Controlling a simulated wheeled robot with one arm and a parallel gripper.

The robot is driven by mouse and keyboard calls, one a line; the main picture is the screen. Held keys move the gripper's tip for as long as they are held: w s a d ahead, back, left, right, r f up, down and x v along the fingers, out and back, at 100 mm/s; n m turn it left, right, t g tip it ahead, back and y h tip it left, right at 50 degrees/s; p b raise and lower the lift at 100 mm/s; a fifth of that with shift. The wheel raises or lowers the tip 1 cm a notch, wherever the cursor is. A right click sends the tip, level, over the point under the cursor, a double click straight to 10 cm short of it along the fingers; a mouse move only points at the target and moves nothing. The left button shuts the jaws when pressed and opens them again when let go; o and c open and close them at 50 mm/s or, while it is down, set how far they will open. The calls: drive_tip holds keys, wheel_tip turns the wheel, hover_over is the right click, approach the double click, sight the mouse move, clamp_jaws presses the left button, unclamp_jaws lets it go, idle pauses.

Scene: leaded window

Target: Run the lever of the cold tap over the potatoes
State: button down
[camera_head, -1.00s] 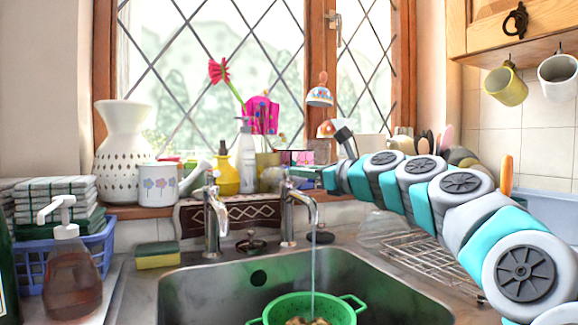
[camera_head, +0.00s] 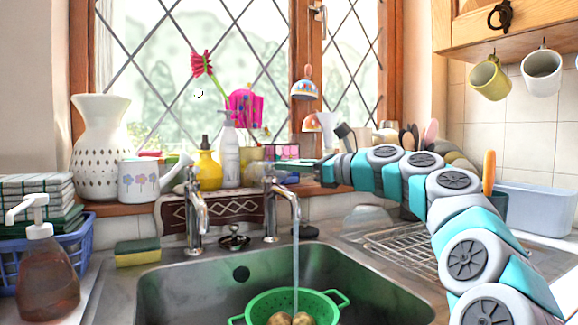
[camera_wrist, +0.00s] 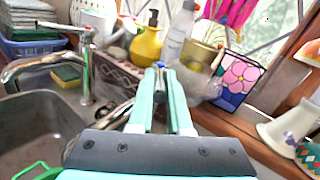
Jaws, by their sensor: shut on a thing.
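The cold tap (camera_head: 271,208) is the right one of two chrome taps, and water runs from its spout. The stream falls on potatoes (camera_head: 291,319) in a green colander (camera_head: 334,310) in the sink. My gripper (camera_wrist: 161,72) comes in from the right, level with the tap's top, and its teal fingers are closed together. A small blue piece (camera_wrist: 160,65) shows at the fingertips, seemingly on the tap's lever, which is mostly hidden.
The left tap (camera_head: 196,215) stands close by and also shows in the wrist view (camera_wrist: 85,65). A wire rack (camera_head: 400,245) lies to the right.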

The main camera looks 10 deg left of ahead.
drive_tip(key=c, duration=0.9)
unclamp_jaws()
drive_tip(key=shift+a, duration=0.1)
drive_tip(key=shift+o, duration=0.2)
drive_tip(key=v, duration=0.8)
